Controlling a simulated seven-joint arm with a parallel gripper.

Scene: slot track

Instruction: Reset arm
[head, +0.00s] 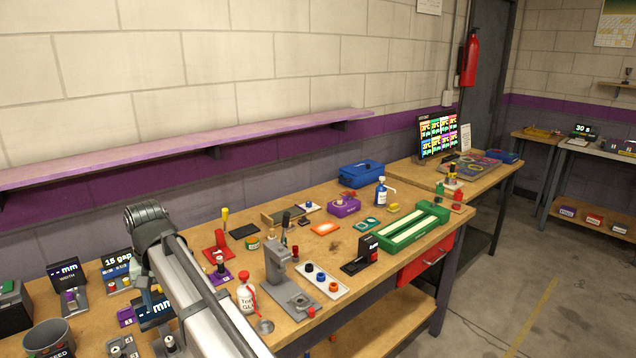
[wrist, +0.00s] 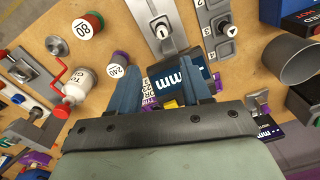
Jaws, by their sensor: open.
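My gripper (wrist: 166,100) shows in the wrist view as two blue-grey fingers standing apart. A dark blue display marked "mm" (wrist: 180,82) lies in view between and behind the fingers. I cannot tell how far it is from them, and the fingers do not visibly hold anything. In the head view my arm crosses the lower left of the bench, and the fingers there are mostly hidden behind it. The slot track (wrist: 158,32) appears as a grey metal strip with a knob beyond the fingers.
The wooden bench (head: 345,240) is crowded. A white bottle (head: 246,297), a grey press (head: 280,270) and a green tray (head: 412,228) stand right of my arm. A grey cup (head: 48,338) stands to its left. A pink shelf (head: 190,145) runs along the wall above.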

